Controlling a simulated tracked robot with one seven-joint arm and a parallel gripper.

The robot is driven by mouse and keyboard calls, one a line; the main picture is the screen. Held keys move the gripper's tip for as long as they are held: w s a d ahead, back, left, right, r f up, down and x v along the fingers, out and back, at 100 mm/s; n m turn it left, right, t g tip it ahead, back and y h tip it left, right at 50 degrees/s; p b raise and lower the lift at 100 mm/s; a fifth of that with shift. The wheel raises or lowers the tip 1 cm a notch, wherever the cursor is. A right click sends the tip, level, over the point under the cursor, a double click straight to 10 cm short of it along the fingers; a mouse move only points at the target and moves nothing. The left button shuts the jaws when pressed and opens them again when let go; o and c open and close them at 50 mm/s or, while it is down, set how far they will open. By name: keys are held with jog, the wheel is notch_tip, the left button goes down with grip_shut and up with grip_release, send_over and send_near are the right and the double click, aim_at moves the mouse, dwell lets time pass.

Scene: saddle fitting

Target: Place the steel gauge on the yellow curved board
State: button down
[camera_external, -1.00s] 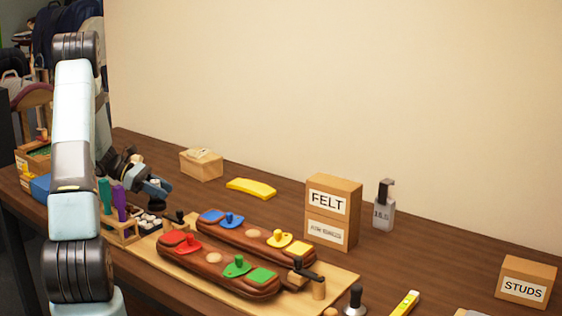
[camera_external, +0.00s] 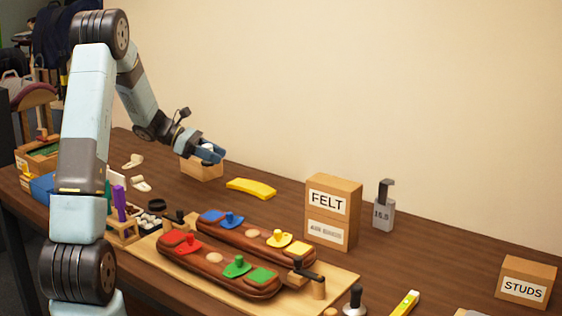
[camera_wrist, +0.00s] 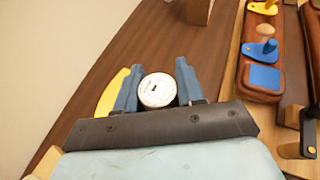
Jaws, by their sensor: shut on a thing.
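My gripper (camera_wrist: 157,88) is shut on the steel gauge (camera_wrist: 157,90), a short round piece with a pale face and small dark marks. In the external view the gauge (camera_external: 208,149) shows as a small light spot between the blue fingers, raised above the table. The yellow curved board (camera_external: 251,188) lies on the table to the right of my gripper and below it in the picture, apart from it. In the wrist view the board (camera_wrist: 108,96) shows at the left, partly hidden behind the left finger.
An open wooden box (camera_external: 202,170) stands just below my gripper. The FELT box (camera_external: 332,212) stands right of the board, with a grey block (camera_external: 383,213) beyond. Two brown padded pieces (camera_external: 215,265) with coloured parts lie in front. The table behind the board is clear.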

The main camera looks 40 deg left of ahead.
jog(key=w+d+r, duration=0.1)
jog(key=w+d, duration=0.1)
jog(key=d, duration=0.2)
send_over(258, 186)
jog(key=f, duration=0.9)
jog(key=shift+s+d+f, duration=0.1)
jog(key=shift+s+f, duration=0.1)
jog(key=shift+f, duration=0.05)
jog(key=shift+w+f, duration=0.2)
jog(key=shift+f, duration=0.1)
notch_tip(258, 186, down, 3)
jog(key=shift+r, duration=0.1)
jog(key=c, duration=0.7)
grip_release()
